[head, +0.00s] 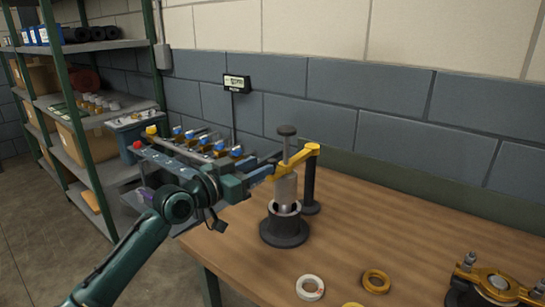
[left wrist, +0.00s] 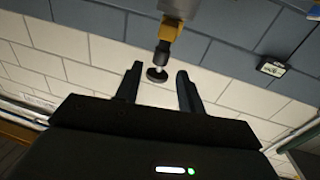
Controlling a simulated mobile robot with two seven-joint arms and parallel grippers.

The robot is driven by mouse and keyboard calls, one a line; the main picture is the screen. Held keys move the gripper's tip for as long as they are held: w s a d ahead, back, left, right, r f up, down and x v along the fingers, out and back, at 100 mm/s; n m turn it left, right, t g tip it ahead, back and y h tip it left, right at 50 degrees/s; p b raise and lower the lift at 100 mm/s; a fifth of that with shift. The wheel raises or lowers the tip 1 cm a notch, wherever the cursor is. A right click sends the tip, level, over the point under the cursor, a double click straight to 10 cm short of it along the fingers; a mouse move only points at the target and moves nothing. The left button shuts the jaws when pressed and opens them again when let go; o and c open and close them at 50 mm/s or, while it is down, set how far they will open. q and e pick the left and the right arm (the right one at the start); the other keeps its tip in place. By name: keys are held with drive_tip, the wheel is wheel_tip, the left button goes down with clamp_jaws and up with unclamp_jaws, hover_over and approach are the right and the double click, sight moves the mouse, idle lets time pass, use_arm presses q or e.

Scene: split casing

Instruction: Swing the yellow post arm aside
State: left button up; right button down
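The yellow post arm (head: 298,160) reaches left from the top of a black post (head: 310,185), above a silver cylinder (head: 286,188) seated in a round black base (head: 284,232). A rod with a dark knob (head: 287,130) rises upright at the arm's outer end. My left gripper (head: 268,170) is open just left of that end and seems empty. In the left wrist view its two fingers (left wrist: 158,70) are spread, with the knob (left wrist: 157,75) showing in the gap and the yellow arm (left wrist: 171,28) beyond. Whether anything touches is unclear. My right gripper is not in view.
On the wooden table (head: 400,232) lie a white ring (head: 310,288), a yellow ring (head: 376,281) and a yellow-and-black part (head: 497,284) at the right. A rack with blue-and-yellow parts (head: 200,140) stands behind my left arm. Shelves (head: 92,120) stand at the left.

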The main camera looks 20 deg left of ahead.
sight(269, 162)
use_arm(q)
drive_tip(key=x, duration=0.5)
drive_tip(key=shift+w+d, duration=0.1)
drive_tip(key=shift+w, duration=0.05)
drive_tip(key=shift+c, duration=0.6)
clamp_jaws()
